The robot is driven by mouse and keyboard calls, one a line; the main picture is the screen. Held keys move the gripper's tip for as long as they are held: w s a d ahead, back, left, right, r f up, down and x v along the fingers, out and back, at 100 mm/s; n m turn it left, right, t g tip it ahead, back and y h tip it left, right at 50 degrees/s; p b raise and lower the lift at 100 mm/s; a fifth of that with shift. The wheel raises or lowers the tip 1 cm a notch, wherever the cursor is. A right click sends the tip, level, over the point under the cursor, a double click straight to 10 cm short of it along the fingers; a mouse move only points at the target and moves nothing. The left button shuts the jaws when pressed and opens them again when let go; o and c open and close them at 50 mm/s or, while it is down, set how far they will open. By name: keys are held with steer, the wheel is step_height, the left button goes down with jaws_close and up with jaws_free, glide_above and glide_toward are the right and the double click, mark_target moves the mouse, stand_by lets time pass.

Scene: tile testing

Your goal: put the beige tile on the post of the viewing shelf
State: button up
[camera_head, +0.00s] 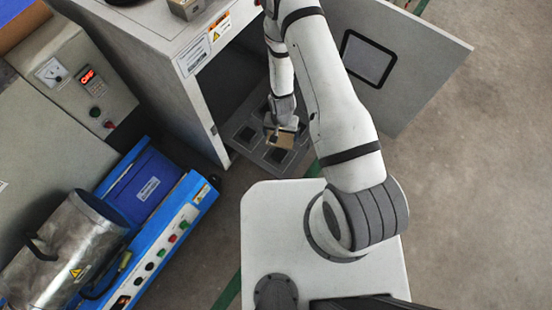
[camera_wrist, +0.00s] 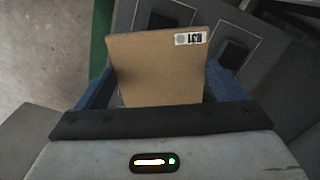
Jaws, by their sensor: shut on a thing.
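The beige tile (camera_wrist: 158,75) is between the blue fingers of my gripper (camera_wrist: 160,92) in the wrist view, with a small white label at its upper right corner. In the head view the tile (camera_head: 281,137) shows at the end of my arm, in front of the open cabinet. My gripper (camera_head: 280,128) is shut on it. Below and beyond the tile lies a grey shelf (camera_head: 270,155) with dark square posts or pads, in the lower opening of the cabinet. The tile appears held above the shelf's near part; contact cannot be told. My arm hides part of the shelf.
The white cabinet (camera_head: 158,60) stands left of my arm, its door (camera_head: 410,60) swung open to the right. A blue machine (camera_head: 180,215) with buttons and a metal cylinder (camera_head: 70,245) stand at the lower left. Bare floor (camera_head: 470,200) is free at the right.

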steer(key=b, duration=0.3)
glide_above(279, 154)
step_height(279, 154, down, 9)
steer(key=shift+s+f, duration=0.1)
steer(key=shift+f+b, duration=0.6)
steer(key=shift+f, duration=1.45)
steer(key=shift+f, duration=0.15)
steer(key=o, duration=0.8)
steer(key=shift+o, duration=0.2)
